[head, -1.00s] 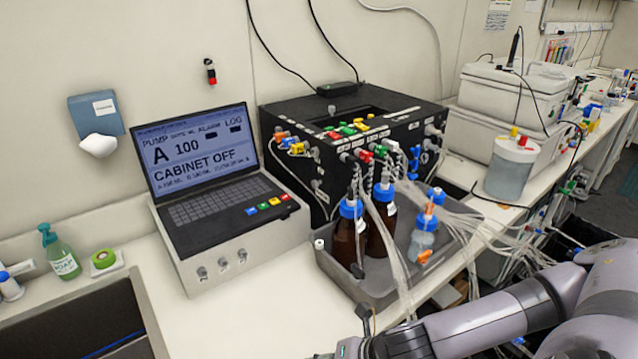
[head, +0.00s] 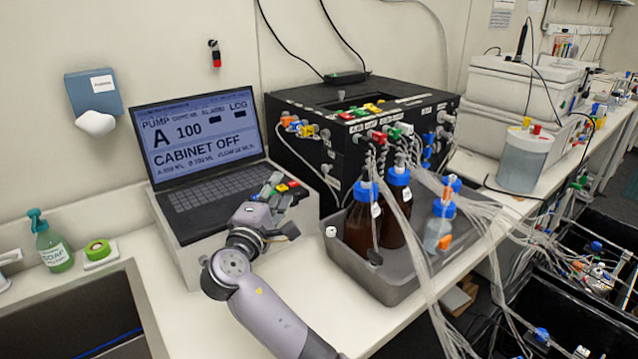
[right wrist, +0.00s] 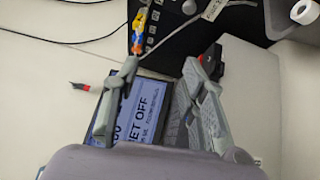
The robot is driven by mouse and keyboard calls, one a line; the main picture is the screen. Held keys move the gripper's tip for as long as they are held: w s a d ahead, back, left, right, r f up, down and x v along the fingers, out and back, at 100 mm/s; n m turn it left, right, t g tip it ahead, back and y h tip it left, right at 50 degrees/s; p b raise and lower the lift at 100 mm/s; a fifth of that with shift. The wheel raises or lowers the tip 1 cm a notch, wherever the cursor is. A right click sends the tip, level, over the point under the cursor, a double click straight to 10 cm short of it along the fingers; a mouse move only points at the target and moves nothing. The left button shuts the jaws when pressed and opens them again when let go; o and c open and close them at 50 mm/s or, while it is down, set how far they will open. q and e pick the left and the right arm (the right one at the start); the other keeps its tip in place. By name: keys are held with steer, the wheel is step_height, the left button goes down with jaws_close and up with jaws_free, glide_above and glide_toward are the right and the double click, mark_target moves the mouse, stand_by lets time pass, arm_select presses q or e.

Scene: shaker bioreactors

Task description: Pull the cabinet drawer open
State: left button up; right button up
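No cabinet drawer can be made out for certain in either view. My right gripper (head: 283,188) is over the right side of the laptop (head: 205,140) keyboard, near its coloured keys. In the right wrist view the right gripper (right wrist: 160,68) has its two fingers spread apart with nothing between them. The laptop screen, reading "CABINET OFF", shows between and behind them. I cannot tell whether the fingers touch the laptop. A black equipment box (head: 290,160) with coloured connectors stands behind and right of the gripper. My left gripper is not in view.
A grey tray (head: 385,285) with brown bottles (head: 362,225) and tubing stands right of my arm. White boxes (head: 520,90) and a clear container (head: 524,160) are further right. A sink (head: 85,325) and soap bottle (head: 52,245) are at left. Black open bins (head: 570,330) with tubing sit below the counter.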

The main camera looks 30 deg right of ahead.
steer(key=s+f+m+g+h, duration=0.1)
steer(key=f+m+g+h, duration=0.1)
steer(key=m+g, duration=0.15)
steer(key=g+p, duration=0.1)
steer(key=p, duration=0.2)
glide_toward(324, 170)
steer(key=x, duration=0.8)
steer(key=shift+w+d, duration=0.1)
steer(key=shift+d, duration=0.05)
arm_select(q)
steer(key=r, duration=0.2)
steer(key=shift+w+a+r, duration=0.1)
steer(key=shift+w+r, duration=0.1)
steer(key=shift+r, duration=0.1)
arm_select(e)
steer(key=shift+c, duration=0.6)
jaws_close()
